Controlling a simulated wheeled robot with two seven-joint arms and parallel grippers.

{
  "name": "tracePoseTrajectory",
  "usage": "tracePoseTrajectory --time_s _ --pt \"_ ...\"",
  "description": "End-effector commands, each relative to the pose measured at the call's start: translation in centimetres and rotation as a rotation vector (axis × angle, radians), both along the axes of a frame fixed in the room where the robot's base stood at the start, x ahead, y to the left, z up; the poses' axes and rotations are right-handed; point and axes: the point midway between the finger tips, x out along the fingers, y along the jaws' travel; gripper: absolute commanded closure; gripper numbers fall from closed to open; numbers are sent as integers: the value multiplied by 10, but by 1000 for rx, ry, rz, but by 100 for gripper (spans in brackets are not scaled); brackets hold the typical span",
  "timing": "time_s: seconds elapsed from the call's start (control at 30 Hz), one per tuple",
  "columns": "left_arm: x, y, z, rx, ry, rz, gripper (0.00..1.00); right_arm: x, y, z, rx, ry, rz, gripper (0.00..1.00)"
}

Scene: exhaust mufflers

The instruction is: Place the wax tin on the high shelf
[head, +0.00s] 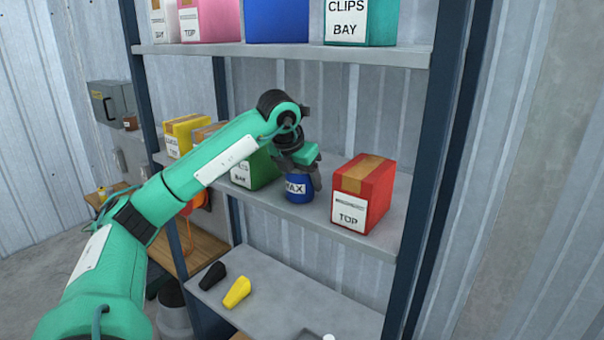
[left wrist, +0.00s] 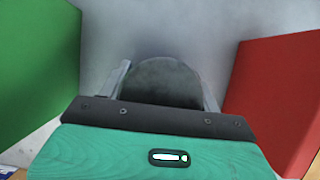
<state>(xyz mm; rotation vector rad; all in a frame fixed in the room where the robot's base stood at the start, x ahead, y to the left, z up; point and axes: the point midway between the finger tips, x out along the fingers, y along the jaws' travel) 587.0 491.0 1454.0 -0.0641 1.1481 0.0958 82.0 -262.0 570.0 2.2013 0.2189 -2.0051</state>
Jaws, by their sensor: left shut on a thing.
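The wax tin (head: 298,188) is a small blue tin with a white label reading "WAX". In the head view it is at the front of the middle shelf (head: 275,200), between a green box and a red box. My left gripper (head: 305,175) comes from above and is shut on the tin. In the left wrist view the tin's round grey top (left wrist: 160,82) lies between the two fingers. I cannot tell whether the tin touches the shelf. The upper shelf (head: 290,52) runs above, with boxes on it. My right gripper is not in view.
A red box (head: 374,182) marked "TOP" stands right of the tin, and a green box (head: 258,172) stands left. The upper shelf holds several boxes, including a teal "CLIPS BAY" box (head: 372,22). The lower shelf has a black item (head: 212,277) and a yellow item (head: 237,292).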

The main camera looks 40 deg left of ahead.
Motion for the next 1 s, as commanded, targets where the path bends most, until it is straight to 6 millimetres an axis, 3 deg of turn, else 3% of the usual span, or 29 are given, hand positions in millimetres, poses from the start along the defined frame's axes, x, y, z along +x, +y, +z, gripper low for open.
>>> tracePoseTrajectory --time_s 0.27,0.3,0.4,0.77,1.0 --pt "0 0 -2 0 -1 0 68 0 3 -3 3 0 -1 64" --pt "0 0 -3 0 0 0 34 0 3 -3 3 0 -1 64" --pt "0 0 -2 0 0 0 15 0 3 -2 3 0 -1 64" --pt "0 0 2 0 0 0 15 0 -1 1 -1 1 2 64" --pt "-11 -1 22 1 -5 0 15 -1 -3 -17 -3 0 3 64"
